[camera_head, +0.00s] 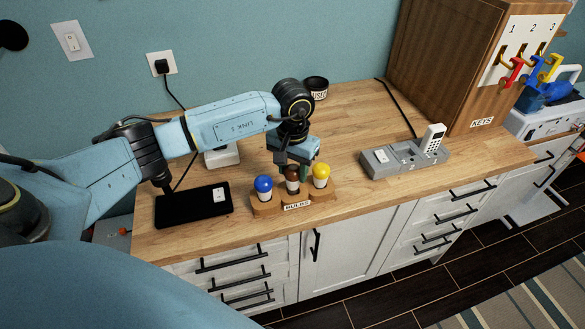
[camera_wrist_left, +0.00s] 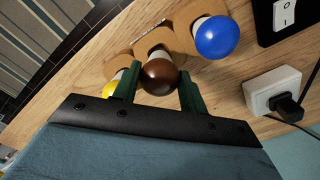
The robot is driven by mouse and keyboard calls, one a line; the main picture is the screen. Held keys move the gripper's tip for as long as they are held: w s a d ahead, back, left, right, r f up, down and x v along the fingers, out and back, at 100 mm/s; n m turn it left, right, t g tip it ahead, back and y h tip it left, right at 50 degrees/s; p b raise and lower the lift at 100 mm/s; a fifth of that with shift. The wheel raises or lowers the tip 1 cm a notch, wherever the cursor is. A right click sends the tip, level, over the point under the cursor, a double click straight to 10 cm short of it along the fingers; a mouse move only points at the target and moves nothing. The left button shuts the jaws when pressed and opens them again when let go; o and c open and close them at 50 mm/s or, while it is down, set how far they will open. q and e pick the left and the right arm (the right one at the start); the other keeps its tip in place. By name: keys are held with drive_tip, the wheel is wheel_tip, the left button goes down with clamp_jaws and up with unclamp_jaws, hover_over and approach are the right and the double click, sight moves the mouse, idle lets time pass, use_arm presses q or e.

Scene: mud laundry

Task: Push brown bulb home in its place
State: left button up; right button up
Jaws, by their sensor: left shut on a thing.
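The brown bulb (camera_head: 292,174) is in the middle of the wooden bulb rack (camera_head: 267,208), between the blue bulb (camera_head: 263,184) and the yellow bulb (camera_head: 321,171). My left gripper (camera_head: 292,170) points down over the rack and is shut on the brown bulb. In the left wrist view the brown bulb (camera_wrist_left: 159,77) sits between the green fingers of my left gripper (camera_wrist_left: 158,88), over the middle place of the rack (camera_wrist_left: 152,40). How deep its base sits is hidden. The blue bulb (camera_wrist_left: 217,37) and part of the yellow bulb (camera_wrist_left: 109,89) flank it. My right gripper is not in view.
A black pad (camera_head: 193,205) lies left of the rack, with a white plug box (camera_head: 222,155) behind it. A grey phone dock (camera_head: 404,158) stands to the right. A black cup (camera_head: 317,88) and a wooden key cabinet (camera_head: 430,70) are at the back. Counter between rack and dock is clear.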

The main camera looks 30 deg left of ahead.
use_arm(q)
drive_tip(key=shift+b, duration=0.65)
idle(1.8)
drive_tip(key=shift+f+b, duration=0.85)
drive_tip(key=shift+b, duration=0.5)
idle(2.0)
drive_tip(key=o, duration=1.2)
drive_tip(key=c, duration=0.4)
drive_tip(key=shift+r, duration=0.1)
drive_tip(key=shift+r+p, duration=2.05)
drive_tip(key=shift+r, duration=1.9)
